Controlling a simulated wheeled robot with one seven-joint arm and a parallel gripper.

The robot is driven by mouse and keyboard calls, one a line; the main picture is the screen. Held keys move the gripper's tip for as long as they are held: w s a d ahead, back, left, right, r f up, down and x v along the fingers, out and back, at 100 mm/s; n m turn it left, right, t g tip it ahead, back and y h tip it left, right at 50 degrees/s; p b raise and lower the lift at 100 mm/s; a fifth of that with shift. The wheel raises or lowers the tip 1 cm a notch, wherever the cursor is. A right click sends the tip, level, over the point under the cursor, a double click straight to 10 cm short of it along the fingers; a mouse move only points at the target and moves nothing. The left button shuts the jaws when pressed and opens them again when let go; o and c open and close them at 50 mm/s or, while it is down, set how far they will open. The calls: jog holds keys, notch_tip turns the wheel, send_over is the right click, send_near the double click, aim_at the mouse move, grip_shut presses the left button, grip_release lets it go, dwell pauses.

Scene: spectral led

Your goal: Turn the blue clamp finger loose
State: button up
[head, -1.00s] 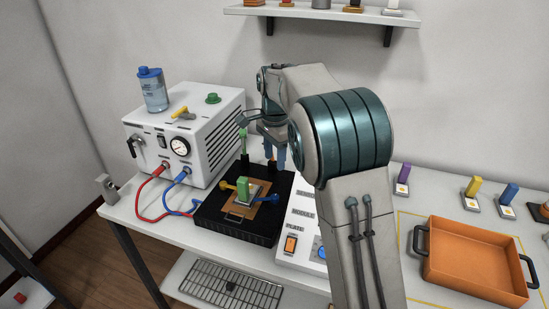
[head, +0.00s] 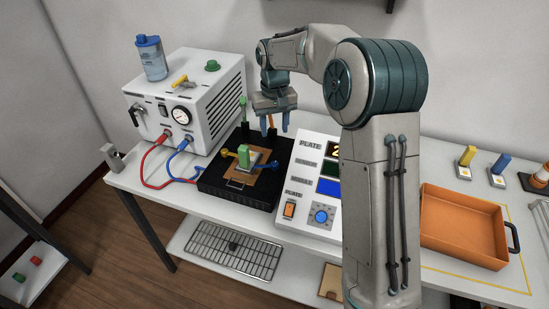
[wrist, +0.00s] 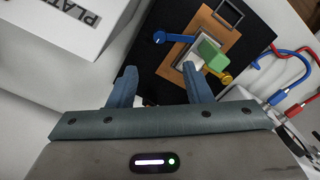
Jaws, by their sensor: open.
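The blue clamp finger (head: 267,163) lies on the right side of the copper-coloured plate (head: 240,179), on a black block (head: 213,187). In the wrist view the blue clamp finger (wrist: 174,39) reaches to the pale module, its round end outward. A green block (head: 243,153) stands on the module. The yellow clamp finger (head: 225,153) is on the opposite side; it also shows in the wrist view (wrist: 226,76). My gripper (head: 275,129) is open and empty, above and behind the blue clamp finger, apart from it. Its two blue fingers (wrist: 159,68) point toward the plate.
A white control panel (head: 310,190) with displays and a dial stands right of the black block. A white chiller-like box (head: 190,105) with red (head: 150,175) and blue hoses (head: 180,172) stands left. An orange tray (head: 462,225) sits right.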

aim_at(274, 163)
notch_tip(274, 163, down, 14)
jog(key=shift+r+p, duration=0.2)
jog(key=shift+p, duration=0.4)
jog(key=c, duration=1)
